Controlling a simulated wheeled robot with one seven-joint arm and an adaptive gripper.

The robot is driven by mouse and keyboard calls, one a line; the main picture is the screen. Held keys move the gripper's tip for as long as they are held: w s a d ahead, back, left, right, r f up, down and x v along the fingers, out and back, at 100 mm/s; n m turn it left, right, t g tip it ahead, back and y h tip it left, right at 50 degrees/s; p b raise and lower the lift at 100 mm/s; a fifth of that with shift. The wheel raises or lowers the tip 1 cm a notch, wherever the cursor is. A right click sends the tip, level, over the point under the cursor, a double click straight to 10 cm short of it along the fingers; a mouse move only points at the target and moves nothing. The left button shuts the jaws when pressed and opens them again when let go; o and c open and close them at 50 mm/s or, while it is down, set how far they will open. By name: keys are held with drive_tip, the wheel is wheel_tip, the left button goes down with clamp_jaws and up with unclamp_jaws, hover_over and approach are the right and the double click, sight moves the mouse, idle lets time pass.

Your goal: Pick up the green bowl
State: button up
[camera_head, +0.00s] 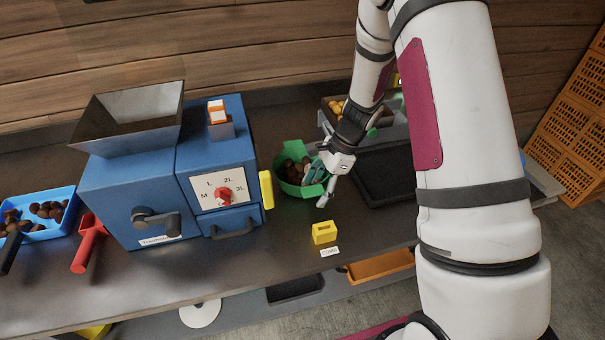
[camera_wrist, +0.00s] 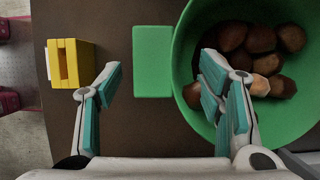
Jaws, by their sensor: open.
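The green bowl (camera_head: 256,160) stands on the dark counter to the right of the blue machine and holds several brown chestnuts. In the wrist view the bowl (camera_wrist: 183,104) is at the right, with a flat green tab handle (camera_wrist: 153,62) on its left side. My gripper (camera_head: 319,187) is open at the bowl's right side. In the wrist view my gripper (camera_wrist: 160,72) has the tab between its spread fingers in the picture, the right finger over the bowl's inside and the left finger over the counter. I see no clear contact; the height gap cannot be told.
A yellow block with a slot (camera_head: 324,232) stands in front of the bowl, near a small label (camera_head: 329,251). The blue machine (camera_head: 135,200) with its yellow lever (camera_head: 266,190) is close on the left. A black tray (camera_head: 384,178) lies right, and a grey crate (camera_head: 393,130) stands behind.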

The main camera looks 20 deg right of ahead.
drive_tip(key=shift+f, duration=0.25)
drive_tip(key=c, duration=1.2)
drive_tip(key=shift+r, duration=0.1)
drive_tip(key=shift+r, duration=0.55)
clamp_jaws()
wheel_tip(320, 180, up, 2)
drive_tip(key=shift+s+d+r, duration=0.25)
drive_tip(key=shift+s+d, duration=0.15)
drive_tip(key=shift+s, duration=0.1)
drive_tip(key=s+d+r+b, duration=0.1)
drive_tip(key=s+d, duration=0.7)
drive_tip(key=s, duration=0.3)
drive_tip(key=shift+s+d+r, duration=0.15)
drive_tip(key=shift+s+d, duration=0.2)
drive_tip(key=shift+s, duration=0.05)
